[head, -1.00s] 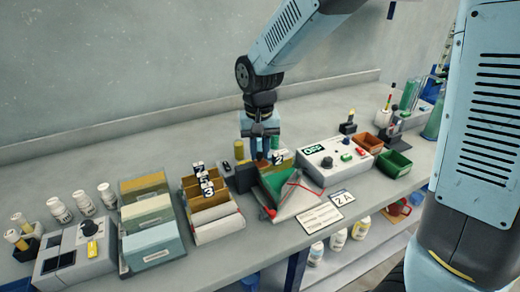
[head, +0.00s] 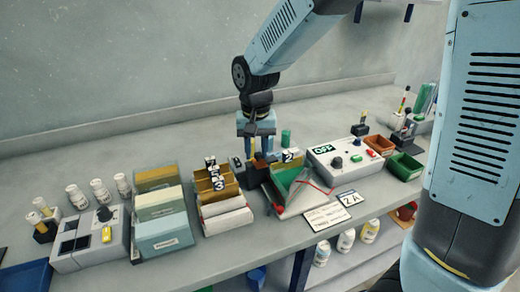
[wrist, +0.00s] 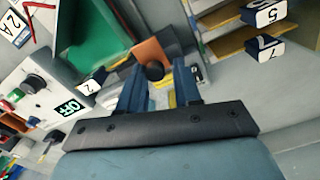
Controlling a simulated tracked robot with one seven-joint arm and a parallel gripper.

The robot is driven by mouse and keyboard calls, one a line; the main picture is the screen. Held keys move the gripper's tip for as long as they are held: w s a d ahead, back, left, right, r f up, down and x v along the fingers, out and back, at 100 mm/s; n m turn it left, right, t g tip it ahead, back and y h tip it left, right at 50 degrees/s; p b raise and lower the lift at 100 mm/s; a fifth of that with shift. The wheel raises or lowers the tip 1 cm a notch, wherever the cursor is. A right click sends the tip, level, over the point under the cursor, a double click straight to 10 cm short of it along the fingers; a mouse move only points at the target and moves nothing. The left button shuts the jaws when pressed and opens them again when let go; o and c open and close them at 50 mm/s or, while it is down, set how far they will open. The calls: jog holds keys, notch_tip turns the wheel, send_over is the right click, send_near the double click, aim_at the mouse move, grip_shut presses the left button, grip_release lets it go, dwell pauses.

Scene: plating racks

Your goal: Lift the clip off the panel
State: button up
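My gripper (head: 257,152) points down behind the number 2 block, at the back left of a grey tray with a green sheet. In the wrist view its two blue fingers (wrist: 160,90) stand apart. A dark round piece (wrist: 154,71), perhaps the clip, shows between them. It lies against a copper-coloured plate (wrist: 153,48), likely the panel. I see gaps beside the dark piece, so it does not look gripped. In the head view the plate is a small orange-brown patch, largely hidden by the fingers and blocks.
The grey tray (head: 283,205) stands right of a rack of number-tagged plates (head: 226,222). A control box reading OFF (head: 345,165), with brown (head: 366,148) and green bins (head: 404,167), lies to the right. A green cylinder (head: 286,137) stands close behind.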

aim_at(256, 153)
notch_tip(256, 153, up, 14)
jog(key=shift+f, duration=0.15)
dwell(0.7)
jog(key=s+d+r+t, duration=0.1)
jog(key=s+d+r, duration=0.1)
jog(key=d, duration=0.5)
jog(key=s+d+r+t, duration=0.1)
jog(key=s+d+r, duration=0.1)
jog(key=d, duration=0.6)
jog(key=s+d+f+m+t, duration=0.1)
jog(key=s+d+t, duration=0.2)
jog(key=s+d, duration=0.7)
jog(key=shift+d+f+t, duration=0.25)
jog(key=shift+d+t, duration=0.05)
jog(key=shift+d, duration=0.7)
jog(key=shift+s, duration=0.1)
dwell(0.9)
